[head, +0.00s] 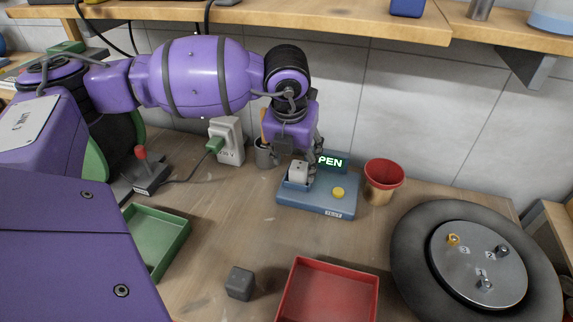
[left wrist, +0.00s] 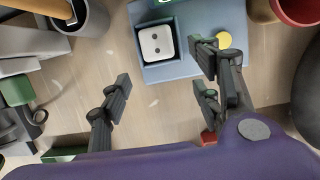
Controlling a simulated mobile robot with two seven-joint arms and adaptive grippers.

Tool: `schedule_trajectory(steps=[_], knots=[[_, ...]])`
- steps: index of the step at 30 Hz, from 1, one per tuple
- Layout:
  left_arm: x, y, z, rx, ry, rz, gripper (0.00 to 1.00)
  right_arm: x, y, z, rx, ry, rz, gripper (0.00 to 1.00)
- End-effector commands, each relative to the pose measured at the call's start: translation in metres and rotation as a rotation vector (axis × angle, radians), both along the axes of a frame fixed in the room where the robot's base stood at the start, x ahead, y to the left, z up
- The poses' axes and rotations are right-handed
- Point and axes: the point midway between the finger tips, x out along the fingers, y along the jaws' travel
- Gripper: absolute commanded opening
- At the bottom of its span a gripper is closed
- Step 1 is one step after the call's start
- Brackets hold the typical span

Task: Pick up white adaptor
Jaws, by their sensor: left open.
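The white adaptor (head: 298,172) is a small white block sitting in a square recess of a blue test box (head: 335,206). In the left wrist view the adaptor (left wrist: 156,43) shows two dark holes on its top face. My left gripper (head: 305,158) hangs at the test box, close to the adaptor. In the left wrist view the left gripper (left wrist: 162,72) is open, its fingers wide apart and empty. The adaptor lies beyond the fingertips, between their lines, with no visible contact. My right gripper is not in view.
The box has a yellow button (head: 338,192) and a partly hidden display reading "PEN". A red cup (head: 384,174) stands close to its right. A grey pot (head: 265,156), wall socket with green plug (head: 216,145), grey cube (head: 240,283), red tray (head: 284,304) and round black-rimmed disc (head: 412,250) surround it.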

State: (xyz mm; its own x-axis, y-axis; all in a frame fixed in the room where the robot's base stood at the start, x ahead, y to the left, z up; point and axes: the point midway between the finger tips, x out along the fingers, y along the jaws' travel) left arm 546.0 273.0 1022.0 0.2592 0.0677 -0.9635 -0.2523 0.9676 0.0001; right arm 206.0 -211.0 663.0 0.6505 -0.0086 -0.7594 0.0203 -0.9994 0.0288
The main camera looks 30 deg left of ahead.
Motion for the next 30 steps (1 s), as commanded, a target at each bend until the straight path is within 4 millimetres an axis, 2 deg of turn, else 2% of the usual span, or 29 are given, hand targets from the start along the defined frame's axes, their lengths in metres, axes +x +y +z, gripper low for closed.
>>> schedule_trajectory(steps=[3,9,18,27,30], knots=[[0.014,0.003,0.002,-0.002,-0.002,0.0,0.58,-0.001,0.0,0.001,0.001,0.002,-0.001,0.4],[0.027,0.006,0.001,-0.001,-0.001,0.0,0.58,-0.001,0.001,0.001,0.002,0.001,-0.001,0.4],[0.037,0.009,-0.043,-0.001,0.002,0.0,0.58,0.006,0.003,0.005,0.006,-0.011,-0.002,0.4],[0.038,0.01,-0.049,-0.001,0.001,-0.001,0.58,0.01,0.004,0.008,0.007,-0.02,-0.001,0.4],[0.038,0.01,-0.049,-0.001,0.001,-0.001,0.46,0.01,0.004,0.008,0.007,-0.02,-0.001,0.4]])
